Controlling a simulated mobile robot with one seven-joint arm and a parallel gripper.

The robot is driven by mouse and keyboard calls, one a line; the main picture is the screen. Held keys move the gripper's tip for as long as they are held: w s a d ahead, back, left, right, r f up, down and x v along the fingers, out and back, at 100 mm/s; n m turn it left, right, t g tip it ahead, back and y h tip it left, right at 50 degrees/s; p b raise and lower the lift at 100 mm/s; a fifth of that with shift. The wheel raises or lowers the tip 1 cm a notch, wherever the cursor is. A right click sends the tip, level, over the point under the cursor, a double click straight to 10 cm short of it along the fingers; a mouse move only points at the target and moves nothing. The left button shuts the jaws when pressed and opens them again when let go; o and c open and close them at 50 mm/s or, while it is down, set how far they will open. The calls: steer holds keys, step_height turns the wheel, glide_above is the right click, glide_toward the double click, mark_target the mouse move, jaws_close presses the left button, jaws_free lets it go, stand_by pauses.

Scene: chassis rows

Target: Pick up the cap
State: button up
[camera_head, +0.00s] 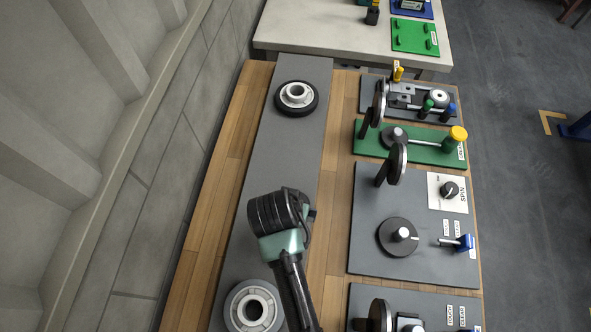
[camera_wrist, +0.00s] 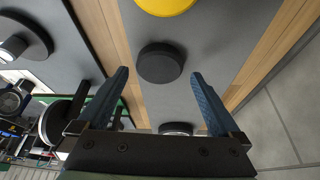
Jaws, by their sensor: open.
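A black round disc, which looks like the cap (camera_wrist: 160,63), lies flat on the grey strip in the wrist view. A larger yellow disc (camera_wrist: 166,3) is cut off by the top edge of that view. My gripper (camera_wrist: 159,73) is open, its two blue fingers spread wide. The black disc appears between the fingertips, with nothing held; whether the fingers are level with it or above it I cannot tell. In the head view my arm's end hangs over the strip; its fingers and the black disc are hidden there.
The grey strip (camera_head: 256,170) runs along a wooden table. A white-hubbed wheel (camera_head: 297,97) sits at its far end and a pale ring (camera_head: 253,308) at the near end. Boards with upright discs and knobs, such as the grey panel (camera_head: 372,232), line the right side. A wall stands left.

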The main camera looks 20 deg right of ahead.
steer(key=shift+x, duration=1.7)
steer(key=shift+r, duration=0.1)
steer(key=c, duration=1.1)
